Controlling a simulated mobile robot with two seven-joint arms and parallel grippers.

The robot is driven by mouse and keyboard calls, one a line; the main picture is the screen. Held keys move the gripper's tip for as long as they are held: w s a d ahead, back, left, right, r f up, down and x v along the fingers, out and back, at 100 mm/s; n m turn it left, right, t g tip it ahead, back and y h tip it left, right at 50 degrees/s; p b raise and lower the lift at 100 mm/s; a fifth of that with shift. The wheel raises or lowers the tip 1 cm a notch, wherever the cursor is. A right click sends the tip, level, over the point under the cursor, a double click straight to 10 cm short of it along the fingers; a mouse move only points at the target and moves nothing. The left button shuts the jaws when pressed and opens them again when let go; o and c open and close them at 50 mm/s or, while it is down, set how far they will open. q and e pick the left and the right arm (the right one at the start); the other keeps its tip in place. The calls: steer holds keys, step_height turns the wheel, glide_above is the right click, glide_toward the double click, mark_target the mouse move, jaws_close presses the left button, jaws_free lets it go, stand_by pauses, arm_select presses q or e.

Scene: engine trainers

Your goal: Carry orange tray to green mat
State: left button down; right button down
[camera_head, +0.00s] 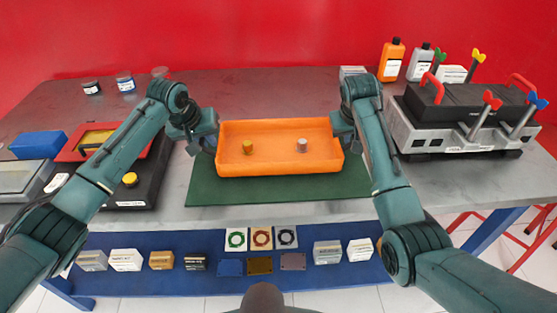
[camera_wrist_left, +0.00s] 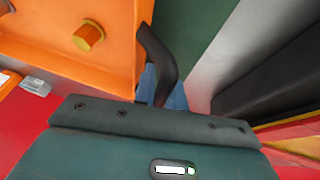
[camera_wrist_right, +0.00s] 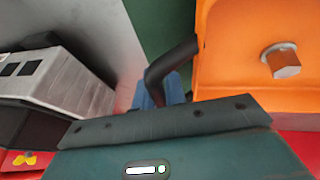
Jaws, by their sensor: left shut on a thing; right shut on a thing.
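The orange tray (camera_head: 272,167) is over the green mat (camera_head: 292,189) in the head view, above its back part. I cannot tell whether it touches the mat. A gold-coloured piece (camera_head: 247,147) and a silver piece (camera_head: 302,145) stand inside it. My left gripper (camera_head: 207,145) is shut on the tray's left end; its dark handle (camera_wrist_left: 158,62) shows in the left wrist view. My right gripper (camera_head: 344,138) is shut on the right end, with a dark handle (camera_wrist_right: 170,70) in the right wrist view. The fingertips are mostly hidden.
A grey engine trainer (camera_head: 450,125) with red handles stands on the right. A black case (camera_head: 130,185) and red tray (camera_head: 97,141) lie left of the mat. Bottles (camera_head: 391,60) stand at the back right. Small boxes (camera_head: 125,260) and tiles (camera_head: 261,238) line the blue front shelf (camera_head: 210,283).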

arm_select(q)
steer(key=shift+f+b, duration=0.5)
steer(key=shift+f, duration=0.25)
arm_select(e)
steer(key=shift+f, duration=0.75)
arm_select(q)
steer(key=c, duration=1.8)
jaws_free()
steer(key=shift+r, duration=0.15)
arm_select(e)
steer(key=c, duration=1.8)
jaws_free()
steer(key=shift+r, duration=0.15)
arm_select(q)
steer(key=o, duration=0.3)
arm_select(e)
steer(key=o, duration=0.3)
arm_select(q)
steer(key=shift+o, duration=0.2)
arm_select(e)
steer(key=shift+o, duration=0.2)
arm_select(q)
steer(key=shift+r+p, duration=0.15)
steer(key=shift+p, duration=0.15)
arm_select(e)
steer(key=shift+r, duration=0.15)
